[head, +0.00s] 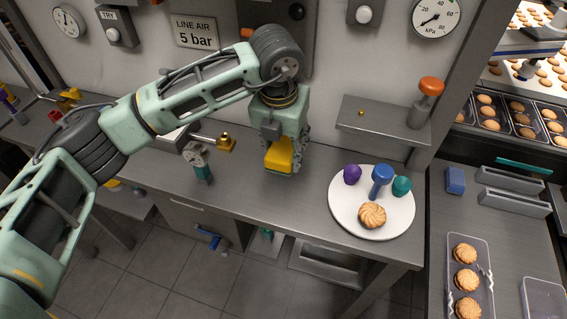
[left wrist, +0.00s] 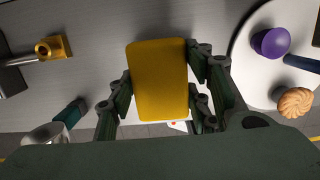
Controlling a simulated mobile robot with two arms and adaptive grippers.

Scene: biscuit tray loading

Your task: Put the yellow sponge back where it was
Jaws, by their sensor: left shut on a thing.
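The yellow sponge (head: 280,155) is in my left gripper (head: 283,140), at the back-middle of the grey bench. In the left wrist view the sponge (left wrist: 160,78) sits between both fingers of the left gripper (left wrist: 160,85), with a finger against each side. In the head view the gripper points down and hides the upper part of the sponge. The sponge is close to the bench top; I cannot tell whether it touches it. My right gripper is in neither view.
A white round plate (head: 345,218) with a biscuit (head: 372,215) and purple, blue and teal pieces stands to the right. A brass fitting (head: 226,143) and a grey-and-teal tool (head: 197,160) lie to the left. A shelf (head: 375,121) is on the back wall. Bench between gripper and plate is clear.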

